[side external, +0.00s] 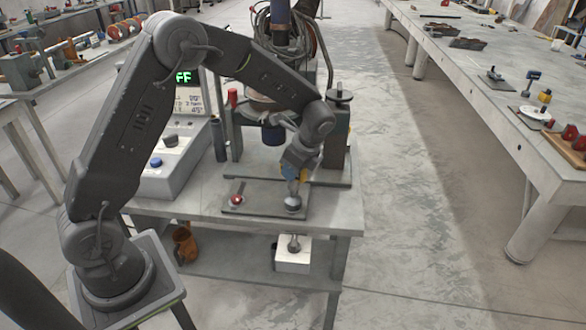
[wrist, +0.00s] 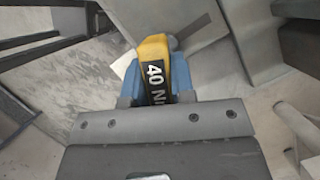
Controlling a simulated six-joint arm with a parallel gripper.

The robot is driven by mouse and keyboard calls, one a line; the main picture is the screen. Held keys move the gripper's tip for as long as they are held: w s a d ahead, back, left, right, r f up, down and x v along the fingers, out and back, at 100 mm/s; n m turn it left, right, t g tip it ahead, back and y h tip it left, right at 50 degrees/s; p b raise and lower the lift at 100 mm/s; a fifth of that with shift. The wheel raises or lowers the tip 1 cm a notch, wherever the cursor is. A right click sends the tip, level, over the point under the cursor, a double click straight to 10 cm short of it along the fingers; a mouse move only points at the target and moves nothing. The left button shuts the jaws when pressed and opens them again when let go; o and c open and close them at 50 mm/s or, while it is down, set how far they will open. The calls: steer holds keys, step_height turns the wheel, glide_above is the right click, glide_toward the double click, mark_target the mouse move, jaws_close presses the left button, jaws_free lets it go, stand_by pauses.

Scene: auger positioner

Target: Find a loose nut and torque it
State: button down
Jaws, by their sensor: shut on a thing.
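My gripper (side external: 297,160) is over the front right part of the bench. It is shut on a yellow and blue tool (side external: 291,173), which points down. In the wrist view the tool (wrist: 155,62) sits between the jaws and shows a black label reading "40 N", the rest cut off. A round silver part (side external: 293,203) is just below the tool on a dark plate (side external: 262,208); I cannot tell whether they touch. I cannot make out any single nut, nor whether one is loose.
A grey control box (side external: 165,170) with a blue button and green display stands left on the bench. A dark frame and handwheel post (side external: 339,120) rise behind my gripper. A white block (side external: 292,258) and orange-brown mug (side external: 185,244) are on the lower shelf. The floor rightward is clear.

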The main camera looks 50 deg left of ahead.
stand_by(0.4)
steer(key=shift+m+t, duration=0.5)
steer(key=shift+m, duration=0.8)
steer(key=shift+m+t, duration=0.5)
steer(key=shift+m, duration=0.7)
steer(key=shift+m+t, duration=0.4)
steer(key=shift+m, duration=0.7)
steer(key=shift+m+t, duration=0.4)
steer(key=shift+m, duration=0.7)
